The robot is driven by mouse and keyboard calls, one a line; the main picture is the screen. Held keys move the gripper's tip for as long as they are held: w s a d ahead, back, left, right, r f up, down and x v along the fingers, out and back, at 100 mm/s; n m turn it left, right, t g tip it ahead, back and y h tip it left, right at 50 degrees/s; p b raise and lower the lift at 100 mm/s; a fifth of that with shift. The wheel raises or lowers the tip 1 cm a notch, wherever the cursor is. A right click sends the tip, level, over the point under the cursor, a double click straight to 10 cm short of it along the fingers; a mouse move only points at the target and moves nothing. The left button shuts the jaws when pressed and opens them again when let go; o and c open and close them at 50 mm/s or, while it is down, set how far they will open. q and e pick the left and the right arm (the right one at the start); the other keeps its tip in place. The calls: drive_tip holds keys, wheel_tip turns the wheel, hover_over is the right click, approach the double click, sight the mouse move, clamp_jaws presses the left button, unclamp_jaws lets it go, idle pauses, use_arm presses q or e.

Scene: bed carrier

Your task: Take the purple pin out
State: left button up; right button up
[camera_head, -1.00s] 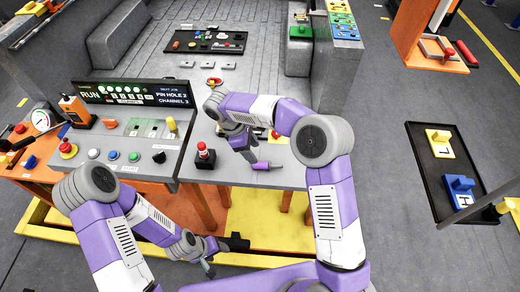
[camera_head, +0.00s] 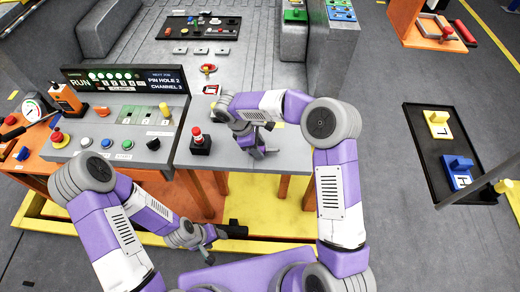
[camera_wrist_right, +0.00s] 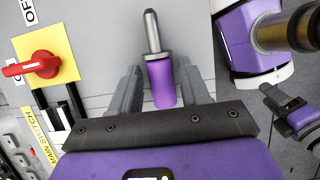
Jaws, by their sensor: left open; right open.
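The purple pin (camera_wrist_right: 161,82) shows in the right wrist view, with a purple grip and a grey metal shaft ending in a dark tip. It lies in line between the two fingers of my right gripper (camera_wrist_right: 160,88), which is open with gaps on both sides of the grip. I cannot tell whether the pin touches the surface behind it. In the head view my right gripper (camera_head: 258,150) is over the grey table's front right part, and the arm hides the pin there. My left gripper (camera_head: 207,252) is open and low, in front of the table.
A red knob on a yellow plate (camera_wrist_right: 40,66) is left of the pin in the right wrist view. A red-topped black control (camera_head: 199,142) stands left of my right gripper. The display panel (camera_head: 125,80) reads "PIN HOLE 2, CHANNEL 3". A black tray (camera_head: 425,160) lies right.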

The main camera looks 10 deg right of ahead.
clamp_jaws()
idle(0.4)
